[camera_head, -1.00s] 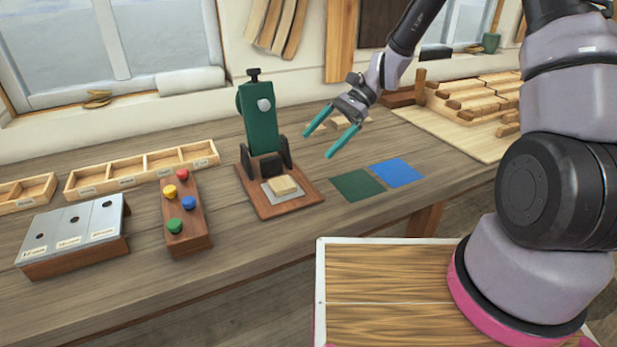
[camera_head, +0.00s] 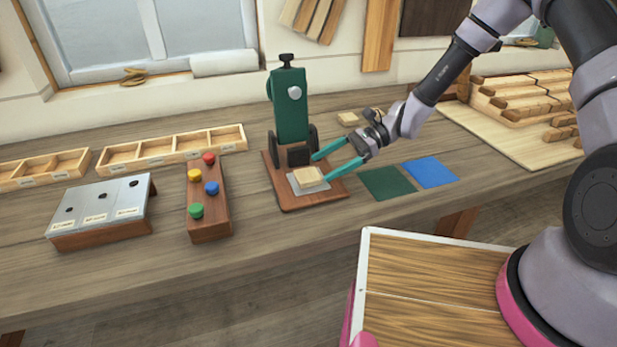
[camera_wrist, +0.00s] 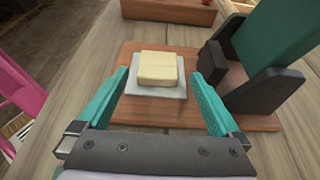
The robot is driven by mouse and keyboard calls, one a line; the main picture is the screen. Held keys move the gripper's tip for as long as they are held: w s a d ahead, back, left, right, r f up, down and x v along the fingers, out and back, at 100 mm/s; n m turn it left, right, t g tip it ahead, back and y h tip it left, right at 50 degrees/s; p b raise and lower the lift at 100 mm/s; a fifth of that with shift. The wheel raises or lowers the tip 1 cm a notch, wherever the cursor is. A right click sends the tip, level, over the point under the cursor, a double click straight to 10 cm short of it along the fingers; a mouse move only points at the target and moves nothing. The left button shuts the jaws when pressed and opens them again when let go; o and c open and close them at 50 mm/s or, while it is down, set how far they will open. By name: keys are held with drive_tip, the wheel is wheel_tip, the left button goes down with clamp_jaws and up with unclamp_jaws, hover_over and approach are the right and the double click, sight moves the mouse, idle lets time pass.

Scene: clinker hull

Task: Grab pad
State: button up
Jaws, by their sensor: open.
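The pad (camera_head: 308,178) is a small pale wooden block lying on a grey metal plate (camera_head: 317,188) on the brown base of a green press. In the wrist view the pad (camera_wrist: 158,69) shows upper centre, on the plate (camera_wrist: 157,91). My gripper (camera_head: 322,164) has teal fingers and is open, just right of the pad in the head view. In the wrist view my gripper (camera_wrist: 161,82) has one finger on each side of the plate's near part, with the pad ahead between the fingertips. I see no contact with the pad.
The green press (camera_head: 290,108) stands behind the pad; its dark bracket (camera_wrist: 262,92) is close to the right finger. A peg block (camera_head: 208,216) with coloured knobs is to the left. Green (camera_head: 387,183) and blue (camera_head: 430,173) squares lie flat to the right.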

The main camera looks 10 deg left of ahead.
sight(309, 174)
drive_tip(key=shift+x, duration=1.95)
drive_tip(key=shift+s, duration=0.1)
drive_tip(key=c, duration=1.5)
